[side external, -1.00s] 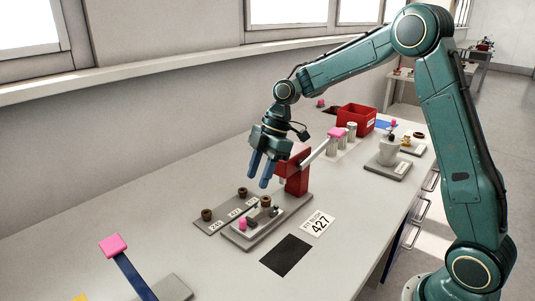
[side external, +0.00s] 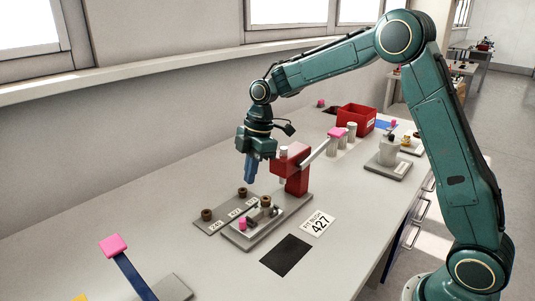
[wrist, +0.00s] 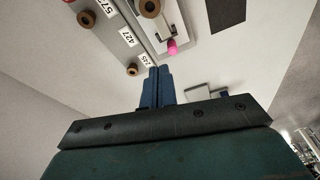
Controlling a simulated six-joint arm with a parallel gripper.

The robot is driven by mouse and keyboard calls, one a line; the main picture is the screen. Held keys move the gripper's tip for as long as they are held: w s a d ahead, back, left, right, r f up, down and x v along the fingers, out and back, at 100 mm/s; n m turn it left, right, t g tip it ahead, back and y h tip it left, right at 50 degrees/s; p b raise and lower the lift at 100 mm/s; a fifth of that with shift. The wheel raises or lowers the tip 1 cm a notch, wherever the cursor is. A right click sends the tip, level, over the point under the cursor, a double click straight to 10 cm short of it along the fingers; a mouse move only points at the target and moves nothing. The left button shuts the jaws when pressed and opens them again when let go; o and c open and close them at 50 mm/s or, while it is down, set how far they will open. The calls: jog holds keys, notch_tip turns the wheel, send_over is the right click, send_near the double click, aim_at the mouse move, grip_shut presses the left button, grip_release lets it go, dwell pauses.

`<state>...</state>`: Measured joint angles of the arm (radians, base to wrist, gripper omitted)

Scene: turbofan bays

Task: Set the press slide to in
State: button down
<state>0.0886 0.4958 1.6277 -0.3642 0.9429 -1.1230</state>
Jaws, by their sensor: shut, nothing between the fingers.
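The red press (side external: 295,168) stands on a grey base at the middle of the bench, with a long lever ending in a pink grip (side external: 337,132). The press slide (side external: 262,213) lies at the front of that base, with a pink knob (side external: 242,223) at its near-left end and a brown bush (side external: 265,201) on it. The knob also shows in the wrist view (wrist: 172,46). My gripper (side external: 250,181) is shut and empty, fingers down, in the air left of the press head. In the wrist view its fingertips (wrist: 158,69) appear below and left of the knob.
A grey plate (side external: 222,220) beside the slide carries number labels and two brown bushes (side external: 207,214) (side external: 241,192). A pink-topped lever (side external: 113,245) stands near left. A red bin (side external: 356,119) is behind.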

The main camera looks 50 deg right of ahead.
jog(key=w+a+g+h, duration=0.1)
jog(key=a+h, duration=0.4)
jog(key=a, duration=0.9)
jog(key=shift+f+g, duration=0.25)
jog(key=shift+g, duration=0.05)
jog(key=shift+d+f, duration=0.1)
jog(key=x, duration=0.9)
jog(key=shift+f, duration=0.25)
jog(key=shift+s+d+f, duration=0.15)
jog(key=shift+s+d, duration=0.05)
jog(key=shift+d, duration=0.8)
jog(key=shift+s+d, duration=0.25)
jog(key=shift+d, duration=0.75)
